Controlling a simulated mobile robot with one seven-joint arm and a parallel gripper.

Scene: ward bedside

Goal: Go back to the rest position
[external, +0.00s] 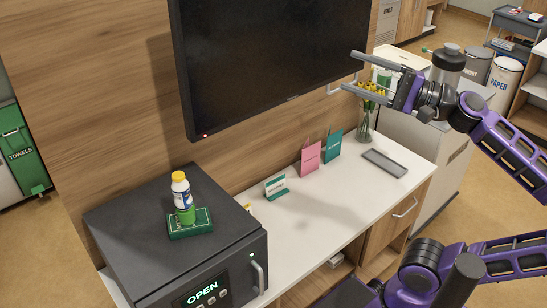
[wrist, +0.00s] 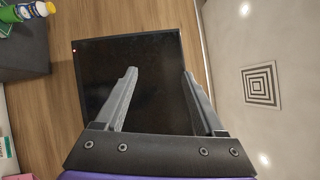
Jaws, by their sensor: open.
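My gripper (external: 350,71) is raised at the right of the external view, in front of the dark wall screen's right edge and above the counter. Its two grey fingers are spread apart with nothing between them. In the wrist view my gripper (wrist: 160,82) shows both fingers open, with the dark screen (wrist: 130,75) behind them. The arm is purple and comes in from the right.
A bottle (external: 182,196) with a yellow cap stands on a green holder on the black box (external: 130,255) marked OPEN. The white counter (external: 310,225) holds cards, a grey tray (external: 384,162) and a vase of yellow flowers (external: 368,112). Bins stand at the back right.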

